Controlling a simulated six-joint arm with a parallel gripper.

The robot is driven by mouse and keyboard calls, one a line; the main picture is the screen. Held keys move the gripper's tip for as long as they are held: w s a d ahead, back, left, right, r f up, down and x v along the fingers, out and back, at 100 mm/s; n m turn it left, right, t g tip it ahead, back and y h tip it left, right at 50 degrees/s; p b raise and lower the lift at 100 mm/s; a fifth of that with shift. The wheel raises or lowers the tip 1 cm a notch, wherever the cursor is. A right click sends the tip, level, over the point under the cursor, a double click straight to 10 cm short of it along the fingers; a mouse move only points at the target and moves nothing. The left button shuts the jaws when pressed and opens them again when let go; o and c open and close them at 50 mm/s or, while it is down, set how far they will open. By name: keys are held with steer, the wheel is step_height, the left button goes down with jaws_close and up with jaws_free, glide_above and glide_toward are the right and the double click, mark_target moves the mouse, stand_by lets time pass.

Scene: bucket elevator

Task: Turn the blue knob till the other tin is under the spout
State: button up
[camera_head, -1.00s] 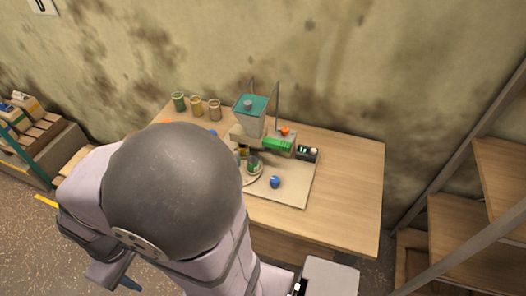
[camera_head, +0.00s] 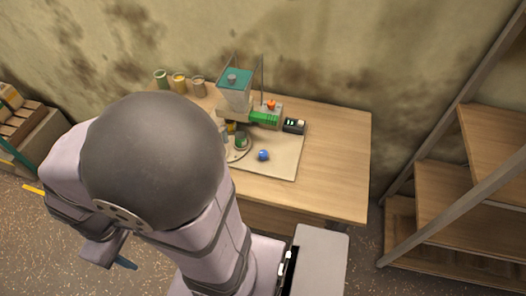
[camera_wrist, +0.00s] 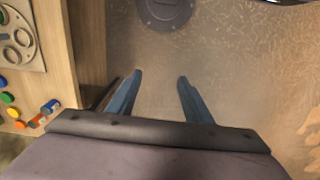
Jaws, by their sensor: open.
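The blue knob (camera_head: 263,155) sits on the pale base board at the front of the elevator, in the head view. Left of it is a round turntable (camera_head: 243,154) with a green-looking tin (camera_head: 241,141) on it; a second tin (camera_head: 229,129) seems partly hidden behind my arm. The hopper (camera_head: 236,95) with a teal top stands above them; the spout's exact outlet cannot be made out. My gripper (camera_wrist: 158,92) is open and empty over the floor, beside the table, away from the knob. One blue finger shows in the head view (camera_head: 125,263).
Several jars (camera_head: 179,83) stand at the table's back left. A green part (camera_head: 263,118), an orange knob (camera_head: 271,104) and a black box (camera_head: 294,126) are by the hopper. The table's right side is clear. Small coloured pieces (camera_wrist: 12,112) lie near its edge. Wooden shelving stands right.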

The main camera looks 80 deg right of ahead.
steer(key=s+d+f+m+b, duration=0.3)
steer(key=s+d+f+m, duration=0.3)
steer(key=d, duration=0.7)
steer(key=s+d+f+m+y+b, duration=0.1)
steer(key=s+d+f+m+b, duration=0.2)
steer(key=d, duration=1)
steer(key=s+d+f+m+b, duration=0.2)
steer(key=s+d+f+m, duration=0.7)
steer(key=d+f, duration=0.2)
steer(key=shift+d+m+y+b, duration=0.3)
steer(key=shift+d+y+b, duration=0.1)
steer(key=shift+d, duration=0.55)
steer(key=d, duration=0.2)
steer(key=d+r+m, duration=0.1)
steer(key=d, duration=0.1)
steer(key=w+d+r+m+h, duration=0.1)
steer(key=d, duration=0.1)
steer(key=shift+d+r, duration=0.15)
steer(key=shift+d, duration=0.15)
steer(key=d+r+m, duration=0.1)
steer(key=d+r+m+h, duration=0.1)
steer(key=d, duration=0.1)
steer(key=d+r+m, duration=0.1)
steer(key=r, duration=0.1)
steer(key=shift+w+d, duration=0.25)
steer(key=shift+d, duration=0.05)
steer(key=shift+r+m, duration=0.1)
steer(key=shift+m, duration=0.6)
steer(key=shift+a+m, duration=0.45)
steer(key=shift+m, duration=1.15)
